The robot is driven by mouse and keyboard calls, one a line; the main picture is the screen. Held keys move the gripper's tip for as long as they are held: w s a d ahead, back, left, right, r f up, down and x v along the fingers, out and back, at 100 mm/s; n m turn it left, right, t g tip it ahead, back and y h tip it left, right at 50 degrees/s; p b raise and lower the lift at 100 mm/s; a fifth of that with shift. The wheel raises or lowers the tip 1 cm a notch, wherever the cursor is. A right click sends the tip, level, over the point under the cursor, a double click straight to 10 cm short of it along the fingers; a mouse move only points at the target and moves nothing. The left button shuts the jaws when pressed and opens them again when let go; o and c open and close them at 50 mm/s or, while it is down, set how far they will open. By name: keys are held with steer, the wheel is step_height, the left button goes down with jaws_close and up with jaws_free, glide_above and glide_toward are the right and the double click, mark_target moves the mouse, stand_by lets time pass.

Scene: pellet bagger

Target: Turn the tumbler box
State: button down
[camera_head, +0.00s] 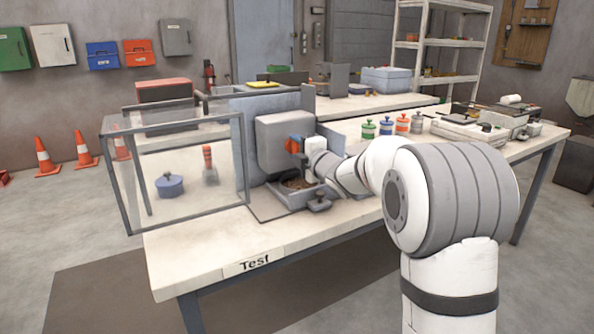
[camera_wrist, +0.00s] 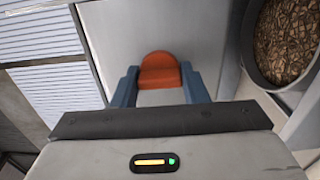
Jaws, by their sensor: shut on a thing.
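The grey box (camera_head: 279,142), which looks like the tumbler box, stands on the bench with its flat face toward my arm. An orange knob (camera_wrist: 160,70) shows on a pale grey face in the wrist view. My gripper (camera_wrist: 160,88) has its two blue fingers on either side of this knob and is shut on it. In the head view, my gripper (camera_head: 295,145) is at the right side of the grey box. The knob is mostly hidden there by my fingers and wrist.
A tray of brown pellets (camera_head: 297,183) sits below the grey box; a round pan of pellets (camera_wrist: 287,45) shows in the wrist view. A clear case (camera_head: 125,190) stands left. Several coloured containers (camera_head: 402,124) stand right. The bench front (camera_head: 215,240) is clear.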

steer(key=n+b, duration=0.1)
steer(key=b, duration=0.1)
steer(key=n+b, duration=0.2)
steer(key=b, duration=0.1)
steer(key=shift+f+n, duration=0.3)
steer(key=shift+f, duration=0.05)
steer(key=n+b, duration=0.4)
steer(key=b, duration=0.1)
steer(key=shift+n, duration=0.3)
steer(key=n+b, duration=0.3)
steer(key=n, duration=0.1)
steer(key=shift+b, duration=0.4)
steer(key=n+b, duration=0.3)
steer(key=n, duration=0.2)
steer(key=shift+r, duration=0.15)
steer(key=c, duration=0.8)
jaws_free()
steer(key=shift+r, duration=0.15)
steer(key=shift+c, duration=0.2)
